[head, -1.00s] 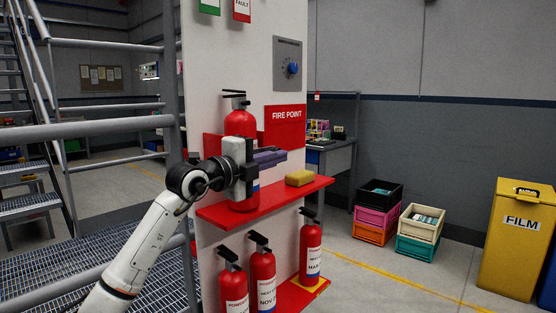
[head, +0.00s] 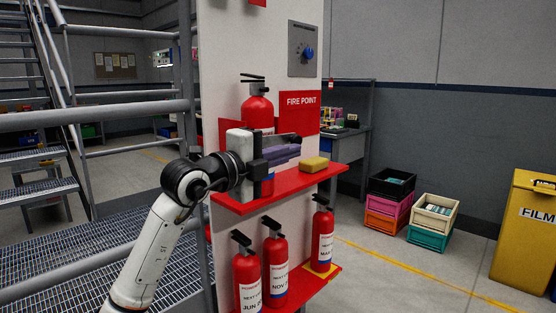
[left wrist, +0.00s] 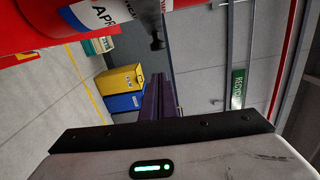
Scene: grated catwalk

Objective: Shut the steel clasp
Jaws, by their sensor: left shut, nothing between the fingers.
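A red fire extinguisher (head: 257,106) stands upright on the red upper shelf (head: 322,178). Its side and label also show at the top left of the left wrist view (left wrist: 70,22). My left gripper (head: 298,149) lies in front of the extinguisher's lower body, its purple fingers shut and empty, pointing right. The fingers also show in the left wrist view (left wrist: 157,95). A grey bar with a dark knob, probably the steel clasp (left wrist: 150,20), sticks out beside the extinguisher, just above the fingertips in that view. I cannot tell whether they touch. My right gripper is not in view.
A yellow block (head: 314,164) lies on the shelf, right of the fingers. Several red extinguishers stand on the lower red shelf (head: 318,285). A grey dial box (head: 303,48) and a FIRE POINT sign (head: 300,98) are on the white panel. Railings (head: 100,118) stand at left.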

